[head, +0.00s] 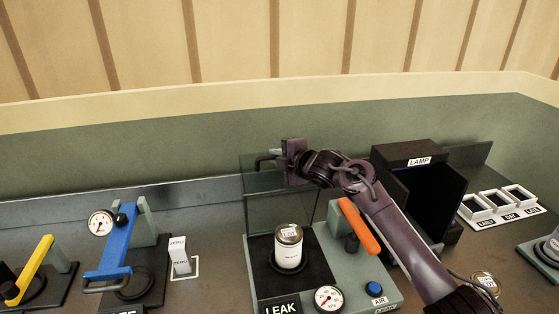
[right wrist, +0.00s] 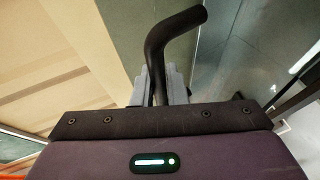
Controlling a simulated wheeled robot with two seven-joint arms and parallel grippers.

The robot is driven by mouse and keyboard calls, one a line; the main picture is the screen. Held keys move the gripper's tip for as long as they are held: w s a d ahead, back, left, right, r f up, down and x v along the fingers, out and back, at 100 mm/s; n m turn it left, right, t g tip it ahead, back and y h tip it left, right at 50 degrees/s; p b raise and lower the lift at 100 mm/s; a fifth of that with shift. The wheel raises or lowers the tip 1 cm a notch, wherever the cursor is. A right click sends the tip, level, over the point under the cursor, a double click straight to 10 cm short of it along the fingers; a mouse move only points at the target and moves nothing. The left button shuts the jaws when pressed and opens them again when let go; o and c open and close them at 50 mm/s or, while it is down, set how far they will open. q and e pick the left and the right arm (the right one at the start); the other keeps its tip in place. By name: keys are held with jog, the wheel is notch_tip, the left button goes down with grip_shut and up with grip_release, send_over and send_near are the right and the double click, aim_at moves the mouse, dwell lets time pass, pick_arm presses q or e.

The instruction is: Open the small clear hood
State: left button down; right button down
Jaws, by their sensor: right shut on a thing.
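The small clear hood (head: 267,212) belongs to the grey LEAK station. Its see-through panels stand up at the back of the station, behind the jar, with the top edge high. A black bent handle (head: 264,161) sticks out at its top left. My right gripper (head: 283,158) is at this handle and shut on it. In the right wrist view the handle (right wrist: 158,52) rises from between the pale finger pads. A lidded jar (head: 289,250) stands upright on the station's dark plate, and nothing clear shows in front of it. My left gripper is out of view.
The LEAK station (head: 350,278) has an orange lever (head: 358,226), a gauge (head: 328,299) and a blue AIR button (head: 374,288). The black LAMP box (head: 421,190) stands right, behind my forearm. A blue press (head: 117,245) stands left. White trays (head: 498,203) lie far right.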

jog(key=shift+w+a, duration=0.1)
jog(key=shift+w, duration=0.25)
jog(key=c, duration=1.5)
grip_release()
jog(key=shift+o, duration=0.2)
jog(key=shift+s, duration=0.15)
jog(key=shift+s+d, duration=0.2)
jog(key=shift+d, duration=0.1)
jog(key=b+v, duration=0.2)
jog(key=v, duration=0.3)
jog(key=shift+s+d+r, duration=0.2)
jog(key=shift+s+d+r+b, duration=0.3)
jog(key=shift+s+d+b, duration=0.05)
jog(key=shift+s+b, duration=0.1)
